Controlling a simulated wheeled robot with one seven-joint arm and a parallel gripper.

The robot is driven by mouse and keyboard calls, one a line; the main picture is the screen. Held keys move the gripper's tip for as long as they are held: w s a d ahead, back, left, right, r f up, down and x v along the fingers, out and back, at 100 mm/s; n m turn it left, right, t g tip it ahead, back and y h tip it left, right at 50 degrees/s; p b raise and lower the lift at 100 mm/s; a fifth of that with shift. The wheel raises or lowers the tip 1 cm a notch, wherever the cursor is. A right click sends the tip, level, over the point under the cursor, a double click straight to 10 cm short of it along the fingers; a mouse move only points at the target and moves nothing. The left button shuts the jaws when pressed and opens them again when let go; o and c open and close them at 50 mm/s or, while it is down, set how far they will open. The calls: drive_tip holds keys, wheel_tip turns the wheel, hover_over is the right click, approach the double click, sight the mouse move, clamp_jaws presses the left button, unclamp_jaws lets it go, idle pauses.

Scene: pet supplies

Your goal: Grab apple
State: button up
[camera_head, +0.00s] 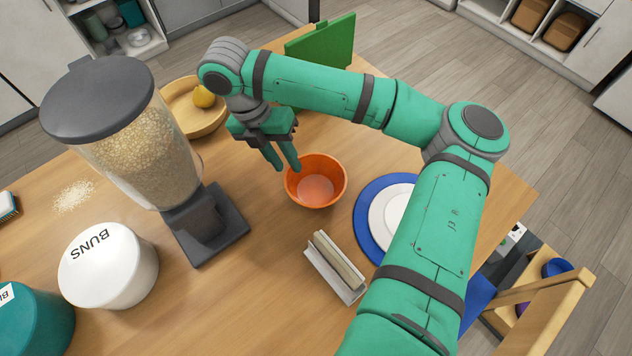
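A small round yellow-orange fruit (204,96), the only thing in view that could be the apple, lies in a round wooden bowl (180,103) at the back left of the table. My arm hides part of the bowl's right side. My gripper (287,167) points down, to the right of and nearer than the fruit, close to the rear left rim of an orange bowl (316,186). Its two fingers are apart, with nothing visible between them. The orange bowl looks empty.
A tall grain dispenser (145,145) stands left of my gripper, in front of the wooden bowl. A green board (325,45) stands behind my arm. A white BUNS canister (108,265), a napkin holder (335,268) and a white plate on a blue one (368,215) are nearer.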

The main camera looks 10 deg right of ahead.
sight(288, 172)
drive_tip(key=shift+s+a+x, duration=0.1)
drive_tip(key=shift+a+x, duration=0.05)
drive_tip(key=shift+x, duration=1.3)
drive_tip(key=shift+s+a+x, duration=0.1)
drive_tip(key=shift+s+x, duration=0.05)
drive_tip(key=shift+x, duration=1.35)
drive_tip(key=shift+c, duration=0.4)
clamp_jaws()
